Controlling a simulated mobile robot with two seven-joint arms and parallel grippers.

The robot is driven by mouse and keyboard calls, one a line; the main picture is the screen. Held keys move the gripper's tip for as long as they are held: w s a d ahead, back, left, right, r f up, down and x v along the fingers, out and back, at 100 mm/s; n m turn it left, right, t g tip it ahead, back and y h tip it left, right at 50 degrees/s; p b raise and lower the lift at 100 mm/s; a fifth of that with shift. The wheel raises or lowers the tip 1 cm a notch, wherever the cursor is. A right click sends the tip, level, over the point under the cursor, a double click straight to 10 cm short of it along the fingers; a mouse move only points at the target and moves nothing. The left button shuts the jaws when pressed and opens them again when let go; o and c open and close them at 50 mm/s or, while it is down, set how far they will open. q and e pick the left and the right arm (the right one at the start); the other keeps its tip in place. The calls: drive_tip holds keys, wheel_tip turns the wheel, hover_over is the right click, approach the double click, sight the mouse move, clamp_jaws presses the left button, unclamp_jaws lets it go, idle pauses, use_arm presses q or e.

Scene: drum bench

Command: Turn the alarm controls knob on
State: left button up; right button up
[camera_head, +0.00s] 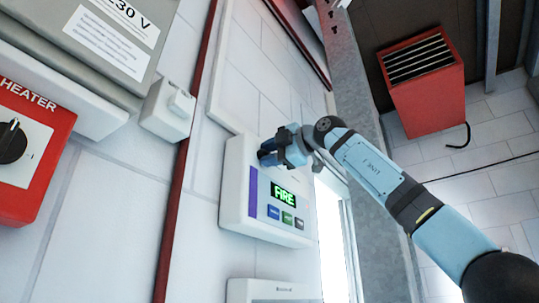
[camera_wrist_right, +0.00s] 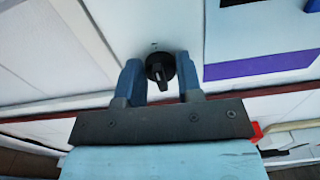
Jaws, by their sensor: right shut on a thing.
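The alarm panel (camera_head: 232,190) is a white box on the wall with a green "FIRE" display, a purple stripe and several small buttons. My right gripper (camera_head: 268,152) is at the panel's upper part in the head view and hides the knob there. In the right wrist view the black round knob (camera_wrist_right: 159,68) sits between the two blue fingers of this gripper (camera_wrist_right: 157,78), one on each side. The gripper is shut on the knob. The knob's raised grip runs up and down in that picture. My left gripper is in neither view.
A red heater box (camera_head: 30,160) with a black knob is on the wall at the left. A small white box (camera_head: 168,110) and a dark red pipe (camera_head: 187,150) lie between it and the panel. A red vented unit (camera_head: 425,85) is at the upper right.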

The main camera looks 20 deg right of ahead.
idle(0.3)
drive_tip(key=o, duration=0.9)
drive_tip(key=b+v, duration=0.4)
drive_tip(key=v, duration=1)
drive_tip(key=shift+w, duration=0.1)
